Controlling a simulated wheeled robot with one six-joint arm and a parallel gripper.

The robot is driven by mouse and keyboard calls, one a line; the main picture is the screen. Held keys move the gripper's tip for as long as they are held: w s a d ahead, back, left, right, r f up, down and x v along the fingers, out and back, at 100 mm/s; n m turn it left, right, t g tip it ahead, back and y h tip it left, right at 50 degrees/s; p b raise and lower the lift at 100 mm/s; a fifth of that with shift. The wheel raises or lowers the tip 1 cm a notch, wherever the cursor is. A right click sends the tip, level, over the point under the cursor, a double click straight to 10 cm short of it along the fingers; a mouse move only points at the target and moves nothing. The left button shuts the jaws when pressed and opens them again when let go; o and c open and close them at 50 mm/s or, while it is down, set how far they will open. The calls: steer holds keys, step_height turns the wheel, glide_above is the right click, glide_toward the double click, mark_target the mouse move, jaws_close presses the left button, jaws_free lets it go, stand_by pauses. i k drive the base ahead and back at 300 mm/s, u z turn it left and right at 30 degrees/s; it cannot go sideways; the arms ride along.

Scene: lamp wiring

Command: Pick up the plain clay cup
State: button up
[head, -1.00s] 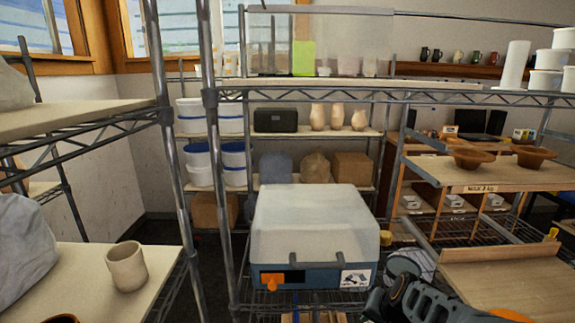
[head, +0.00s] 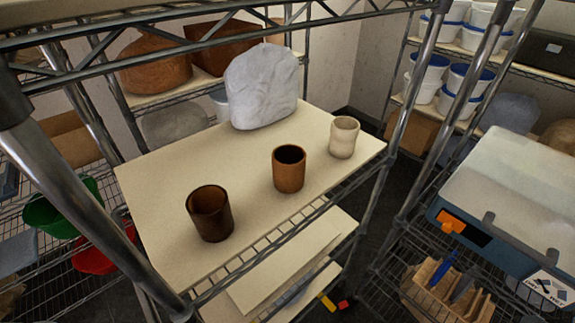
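Three cups stand upright on a pale board on a wire shelf in the head view. The plain clay cup (head: 343,138) is pale beige, unglazed-looking and slightly waisted, at the right corner of the board (head: 165,176). An orange-brown cup (head: 289,170) stands in the middle. A dark brown glossy cup (head: 210,214) stands nearest, at the left front. My gripper is not in view now.
A grey wrapped lump (head: 262,86) sits behind the cups. Metal shelf posts (head: 415,118) and an upper rack frame the board. The board's front edge is clear.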

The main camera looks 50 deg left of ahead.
mark_target(208, 207)
steer(key=u, duration=2.1)
